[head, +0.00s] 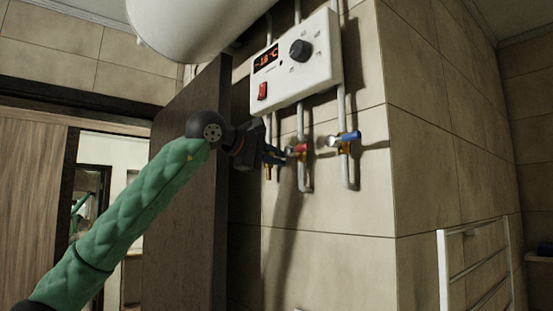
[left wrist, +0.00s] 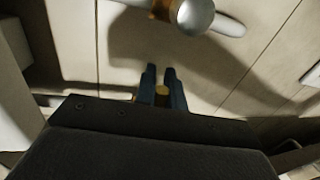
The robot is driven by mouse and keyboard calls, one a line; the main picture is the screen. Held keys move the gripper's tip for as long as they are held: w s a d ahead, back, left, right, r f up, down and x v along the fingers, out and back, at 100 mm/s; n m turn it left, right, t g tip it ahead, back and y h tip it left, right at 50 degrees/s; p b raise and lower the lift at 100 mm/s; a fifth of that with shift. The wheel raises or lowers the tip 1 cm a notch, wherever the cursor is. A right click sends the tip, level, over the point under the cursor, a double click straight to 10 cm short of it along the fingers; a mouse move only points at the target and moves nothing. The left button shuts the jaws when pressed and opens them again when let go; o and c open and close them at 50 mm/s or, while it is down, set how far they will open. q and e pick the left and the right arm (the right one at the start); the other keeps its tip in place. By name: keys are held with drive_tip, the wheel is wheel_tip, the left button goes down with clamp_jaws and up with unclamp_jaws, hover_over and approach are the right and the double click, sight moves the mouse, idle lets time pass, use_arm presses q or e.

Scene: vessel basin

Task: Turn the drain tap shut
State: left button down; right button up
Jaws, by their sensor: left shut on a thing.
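My left gripper (head: 275,155) comes in from the left below the white boiler control box and reaches the leftmost of the taps on the wall. In the left wrist view its two dark blue fingers (left wrist: 161,80) are closed around a small brass-coloured part (left wrist: 161,93), which I take for the drain tap. The gripper hides most of that tap; a bit of brass (head: 267,172) shows just below the fingers in the head view. The angle of its handle cannot be made out. My right gripper is in neither view.
A tap with a red handle (head: 298,150) sits close right of the gripper, and one with a blue handle (head: 346,137) further right. The control box (head: 296,58) is above, a dark door (head: 192,200) to the left, a white towel rail (head: 443,270) lower right.

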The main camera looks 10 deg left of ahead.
use_arm(q)
drive_tip(key=shift+f+m, duration=0.3)
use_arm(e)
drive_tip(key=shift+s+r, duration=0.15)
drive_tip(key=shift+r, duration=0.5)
use_arm(q)
drive_tip(key=c, duration=1.5)
unclamp_jaws()
drive_tip(key=shift+s+r, duration=0.1)
